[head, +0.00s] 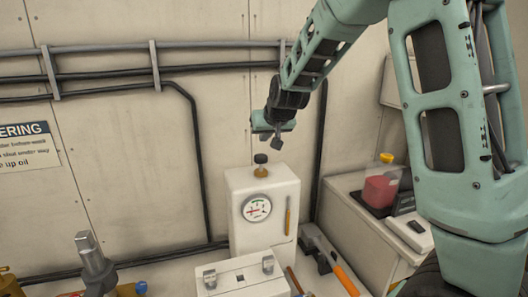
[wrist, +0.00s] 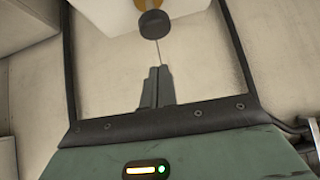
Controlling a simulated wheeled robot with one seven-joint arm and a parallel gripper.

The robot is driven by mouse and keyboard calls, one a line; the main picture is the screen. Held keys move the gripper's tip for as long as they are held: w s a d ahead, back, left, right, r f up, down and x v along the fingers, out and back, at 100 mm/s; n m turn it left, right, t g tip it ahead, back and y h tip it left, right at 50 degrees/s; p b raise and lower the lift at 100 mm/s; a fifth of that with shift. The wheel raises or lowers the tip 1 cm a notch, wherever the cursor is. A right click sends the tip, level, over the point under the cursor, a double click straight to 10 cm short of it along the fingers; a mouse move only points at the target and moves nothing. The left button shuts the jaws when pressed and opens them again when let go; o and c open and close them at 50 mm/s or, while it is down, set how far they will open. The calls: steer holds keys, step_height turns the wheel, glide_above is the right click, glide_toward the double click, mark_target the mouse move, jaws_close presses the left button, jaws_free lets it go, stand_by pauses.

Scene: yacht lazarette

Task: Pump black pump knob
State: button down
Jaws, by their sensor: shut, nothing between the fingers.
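The black pump knob (head: 261,158) stands up on a thin rod from a brass collar (head: 261,171) on top of a white box with a round gauge (head: 257,208).
Black pipes (head: 190,88) run along the back wall. A red container with a yellow cap (head: 381,189) stands on the right counter. An orange-handled tool (head: 345,279) and a white latched case (head: 240,277) lie in front. The air around the knob is clear.

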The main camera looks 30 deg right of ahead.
mark_target(264, 158)
steer(key=shift+w+f+p, duration=0.15)
steer(key=shift+f+p, duration=0.05)
steer(key=shift+f, duration=0.95)
steer(key=shift+w+f+p, duration=0.1)
steer(key=shift+f+p, duration=0.05)
steer(key=shift+f, duration=0.95)
steer(key=shift+s+a+f+b, duration=0.1)
steer(key=shift+f+b, duration=1.55)
steer(key=shift+f, duration=0.2)
steer(key=shift+r+p, duration=0.35)
steer(key=shift+r, duration=0.05)
step_height(264, 158, up, 4)
steer(key=shift+s+r+p, duration=0.1)
steer(key=shift+r+p, duration=0.15)
steer(key=shift+p, duration=1)
steer(key=v, duration=0.9)
steer(key=shift+p, duration=0.3)
